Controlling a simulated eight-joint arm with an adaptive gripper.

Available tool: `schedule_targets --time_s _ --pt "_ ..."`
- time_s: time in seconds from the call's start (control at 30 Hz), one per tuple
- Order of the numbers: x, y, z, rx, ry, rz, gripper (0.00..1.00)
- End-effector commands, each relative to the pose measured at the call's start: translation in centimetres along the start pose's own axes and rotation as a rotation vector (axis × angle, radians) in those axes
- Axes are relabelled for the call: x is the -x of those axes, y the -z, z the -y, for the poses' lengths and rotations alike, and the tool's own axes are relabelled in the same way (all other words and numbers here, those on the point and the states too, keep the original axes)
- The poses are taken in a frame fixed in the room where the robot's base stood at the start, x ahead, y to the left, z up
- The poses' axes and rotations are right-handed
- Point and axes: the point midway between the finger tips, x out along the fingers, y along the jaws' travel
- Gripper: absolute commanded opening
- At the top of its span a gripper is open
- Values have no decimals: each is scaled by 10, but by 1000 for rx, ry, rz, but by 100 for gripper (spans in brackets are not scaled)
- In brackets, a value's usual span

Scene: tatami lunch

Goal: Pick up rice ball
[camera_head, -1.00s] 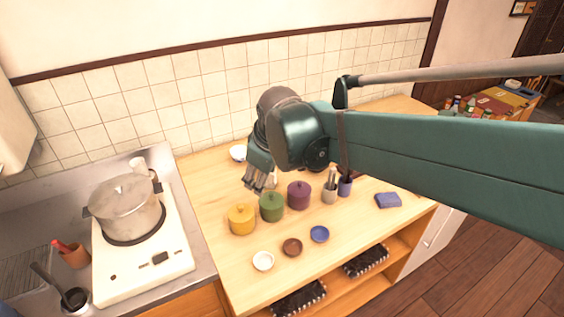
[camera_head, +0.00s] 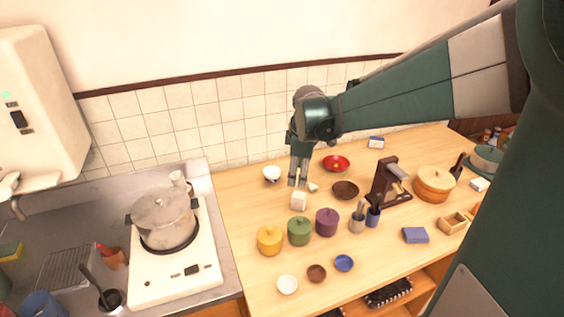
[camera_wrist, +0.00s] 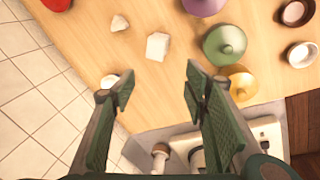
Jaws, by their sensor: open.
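A small white, roughly triangular piece, which looks like the rice ball (camera_head: 313,187), lies on the wooden counter; it also shows near the top of the wrist view (camera_wrist: 119,23). A larger white block (camera_head: 298,201) sits beside it, and in the wrist view this block (camera_wrist: 157,46) is closer to my fingers. My gripper (camera_head: 298,182) points down above the counter, just left of the rice ball in the head view. In the wrist view its fingers (camera_wrist: 160,80) are wide apart with nothing between them. The rice ball is apart from the fingers.
A white bowl (camera_head: 271,175) stands left of my gripper. Yellow (camera_head: 269,241), green (camera_head: 299,232) and purple (camera_head: 327,223) lidded pots stand in front. A dark brown bowl (camera_head: 345,190) and a red bowl (camera_head: 336,163) are to the right. A stove with a pot (camera_head: 162,217) is at left.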

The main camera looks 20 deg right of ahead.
Motion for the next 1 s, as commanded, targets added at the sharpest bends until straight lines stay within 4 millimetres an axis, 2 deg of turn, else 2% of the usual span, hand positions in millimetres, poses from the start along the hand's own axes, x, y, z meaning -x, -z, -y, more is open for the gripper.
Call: schedule_targets --time_s 0.03,0.4,1.0 --pt "-2 -1 -9 20 8 4 45" --pt "-34 -10 -57 208 73 26 45" --pt "-103 -35 -120 510 189 25 45"
